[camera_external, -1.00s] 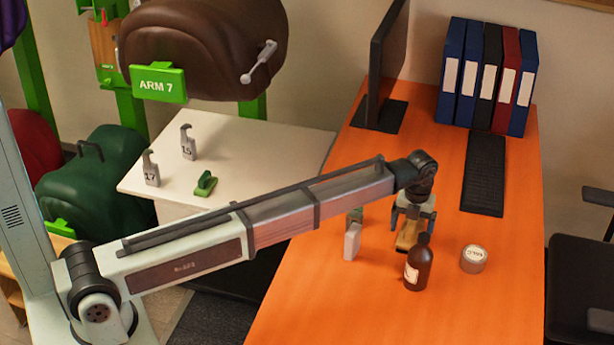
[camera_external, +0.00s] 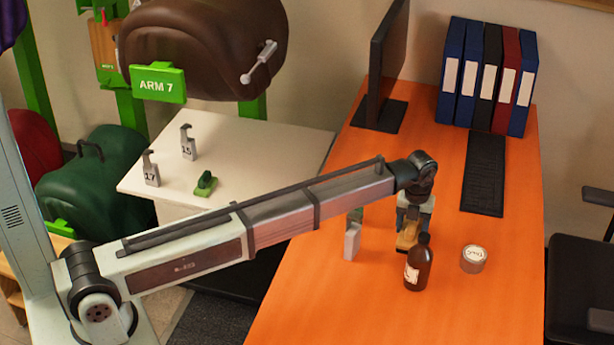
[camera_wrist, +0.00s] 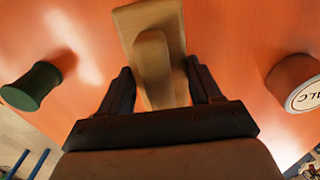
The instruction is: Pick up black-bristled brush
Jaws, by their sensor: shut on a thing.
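The brush (camera_external: 407,240) is a tan wooden block lying on the orange desk, partly hidden behind the brown bottle and my gripper in the external view. In the wrist view the brush (camera_wrist: 178,20) has a flat wooden body with a raised wooden grip (camera_wrist: 152,58) on top. Its bristles face away and are hidden, so I cannot see their colour. My gripper (camera_external: 411,222) is low over the desk, pointing down at the brush. In the wrist view my gripper's dark fingers (camera_wrist: 162,78) stand on both sides of the wood, shut on it.
A brown bottle (camera_external: 418,268) stands close in front of the brush. A round labelled tin (camera_external: 473,259) is to the right. A keyboard (camera_external: 484,174), monitor (camera_external: 388,65) and binders are behind. The desk's front is clear.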

